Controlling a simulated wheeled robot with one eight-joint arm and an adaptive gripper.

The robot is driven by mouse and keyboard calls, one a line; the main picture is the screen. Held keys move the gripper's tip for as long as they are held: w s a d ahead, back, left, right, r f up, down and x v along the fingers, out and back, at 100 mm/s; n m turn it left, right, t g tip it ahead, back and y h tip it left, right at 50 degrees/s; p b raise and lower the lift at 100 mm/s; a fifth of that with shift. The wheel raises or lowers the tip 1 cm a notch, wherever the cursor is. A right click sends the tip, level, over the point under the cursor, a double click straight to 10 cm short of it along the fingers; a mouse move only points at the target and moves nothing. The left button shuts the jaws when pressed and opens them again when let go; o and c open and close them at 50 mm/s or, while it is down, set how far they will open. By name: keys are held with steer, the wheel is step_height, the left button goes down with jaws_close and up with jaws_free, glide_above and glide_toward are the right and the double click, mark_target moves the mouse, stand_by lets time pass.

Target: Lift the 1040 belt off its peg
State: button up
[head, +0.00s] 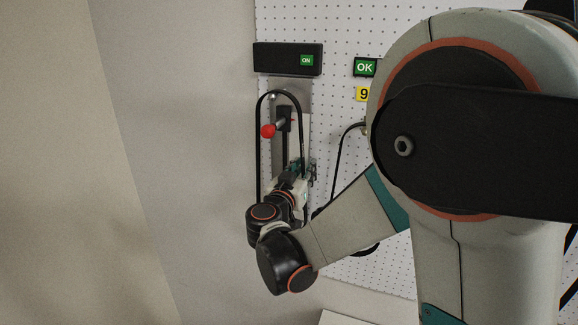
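A black belt loop (258,150) hangs on the left of the pegboard, its top arc around a small light fitting and its lower end hidden behind my arm. A second thin black loop (338,155) hangs under a yellow tag marked 9, partly hidden by my arm. No 1040 label is readable, so I cannot tell which one is the 1040 belt. My gripper (302,172) is at the lower right part of the left loop, very close to it in the picture. Its fingers are too small and too covered to show whether they are open or touch the belt.
A red-knobbed lever (268,131) stands inside the left loop, in front of a grey plate. A black box with a green ON sign (288,59) is above. A green OK sign (365,67) and the yellow 9 tag (362,94) are to the right. The left wall is bare.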

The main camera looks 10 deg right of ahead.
steer(key=shift+w, duration=0.15)
steer(key=shift+s+a, duration=0.15)
steer(key=shift+s, duration=0.1)
steer(key=shift+r, duration=0.1)
steer(key=c, duration=0.5)
steer(key=shift+w, duration=0.1)
jaws_close()
steer(key=shift+r, duration=0.1)
